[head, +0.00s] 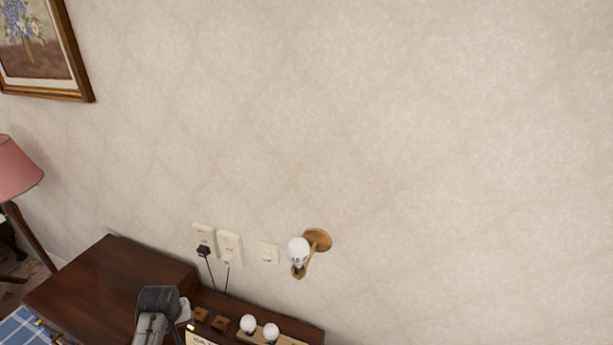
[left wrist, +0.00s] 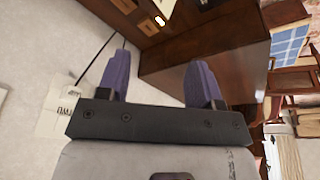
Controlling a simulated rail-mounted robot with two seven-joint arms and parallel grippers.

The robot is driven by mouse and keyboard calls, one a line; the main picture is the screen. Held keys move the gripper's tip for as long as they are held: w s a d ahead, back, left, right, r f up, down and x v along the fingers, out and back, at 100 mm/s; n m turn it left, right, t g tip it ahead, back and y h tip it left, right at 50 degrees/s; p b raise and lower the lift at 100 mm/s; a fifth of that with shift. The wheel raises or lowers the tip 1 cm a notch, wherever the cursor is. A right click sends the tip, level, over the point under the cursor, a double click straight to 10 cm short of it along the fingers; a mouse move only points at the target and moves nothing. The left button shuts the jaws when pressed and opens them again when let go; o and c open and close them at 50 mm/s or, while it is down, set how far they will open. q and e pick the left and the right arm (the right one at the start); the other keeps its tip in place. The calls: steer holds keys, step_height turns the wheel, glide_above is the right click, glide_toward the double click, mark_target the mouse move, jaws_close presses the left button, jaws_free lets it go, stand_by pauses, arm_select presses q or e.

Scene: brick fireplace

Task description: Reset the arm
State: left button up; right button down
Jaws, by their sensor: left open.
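My left gripper (left wrist: 156,78) shows in the left wrist view with its two purple fingers wide apart and nothing between them. Beyond the fingers are the pale wall and dark wooden furniture. In the head view a grey part of my left arm (head: 157,305) rises at the bottom edge, in front of the dark wooden cabinet (head: 105,275). The fingers cannot be made out clearly there. My right arm and gripper are in neither view.
A brass wall lamp (head: 317,240) holds a white bulb (head: 298,250). Wall outlets (head: 229,246) with black cords are to its left. Two white bulbs (head: 248,323) stand below, near small wooden blocks (head: 220,324). A pink lamp (head: 16,168) is far left.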

arm_select(q)
step_height(320, 180, up, 10)
steer(key=w+d+m+t, duration=0.1)
steer(key=d+m+t, duration=0.1)
steer(key=m+t, duration=0.1)
steer(key=s+d+r+m+t, duration=0.2)
steer(key=s+d+r, duration=0.1)
steer(key=s+d, duration=0.15)
steer(key=s+d+r+m+t, duration=0.1)
steer(key=s+d+r, duration=0.2)
steer(key=s, duration=0.3)
steer(key=s+d+f+g, duration=0.2)
steer(key=s+f, duration=0.4)
steer(key=s, duration=0.5)
steer(key=s+d+f+m+g+h, duration=0.1)
steer(key=s+f+g, duration=0.1)
steer(key=s+f, duration=0.65)
steer(key=s+d+f+g, duration=0.1)
steer(key=s+d+f, duration=0.15)
steer(key=s, duration=1.15)
step_height(320, 180, up, 21)
steer(key=p, duration=2.1)
steer(key=shift+w+a, duration=0.2)
steer(key=shift+a, duration=0.2)
